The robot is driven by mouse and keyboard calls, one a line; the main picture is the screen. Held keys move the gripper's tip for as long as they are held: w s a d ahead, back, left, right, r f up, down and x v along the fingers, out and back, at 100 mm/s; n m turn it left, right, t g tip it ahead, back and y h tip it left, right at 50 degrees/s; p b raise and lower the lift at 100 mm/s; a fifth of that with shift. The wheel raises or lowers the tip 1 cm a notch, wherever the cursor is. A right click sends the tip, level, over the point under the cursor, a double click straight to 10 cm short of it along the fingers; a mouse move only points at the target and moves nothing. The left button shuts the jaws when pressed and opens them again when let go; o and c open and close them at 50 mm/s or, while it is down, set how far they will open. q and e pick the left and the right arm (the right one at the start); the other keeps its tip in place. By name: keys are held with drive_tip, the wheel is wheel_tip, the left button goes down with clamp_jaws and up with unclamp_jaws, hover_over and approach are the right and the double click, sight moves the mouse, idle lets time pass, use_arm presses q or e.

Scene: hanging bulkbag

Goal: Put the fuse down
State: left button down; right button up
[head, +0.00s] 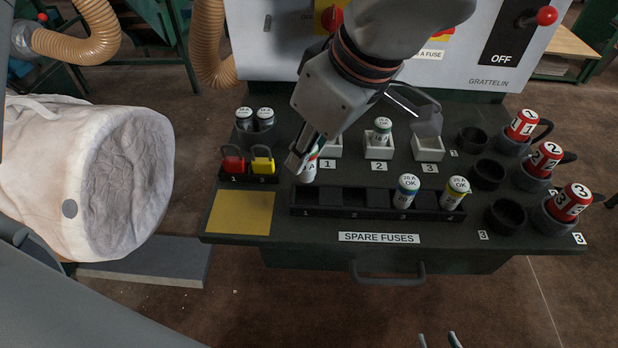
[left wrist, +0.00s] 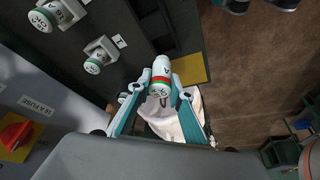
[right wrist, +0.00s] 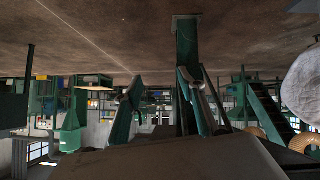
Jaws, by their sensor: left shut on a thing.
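My left gripper (head: 303,160) is shut on a fuse (head: 308,172), a white cylinder with a red and green band in the left wrist view (left wrist: 161,72). The fuse is upright at the left end of the black spare-fuse rack (head: 355,212), around slot 1. I cannot tell whether its lower end touches the rack. Slot 2 looks empty. A blue-banded fuse (head: 406,190) stands in slot 3 and a yellow-banded fuse (head: 454,192) at the right end. My right gripper (head: 438,341) shows only its tips in the head view; its fingers are apart and empty in the right wrist view (right wrist: 158,95).
White holders stand behind the rack; the middle one (head: 378,152) carries a green-banded fuse (head: 382,128). Red and yellow padlocks (head: 248,164) and a yellow pad (head: 240,213) lie left. Red numbered cylinders (head: 545,158) stand right. A white bulk bag (head: 70,175) hangs far left.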

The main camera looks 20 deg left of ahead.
sight(307, 180)
use_arm(q)
wheel_tip(307, 180, down, 6)
drive_tip(key=shift+f+b, duration=0.15)
drive_tip(key=shift+b, duration=0.5)
drive_tip(key=shift+f, duration=0.15)
drive_tip(key=c, duration=1.8)
unclamp_jaws()
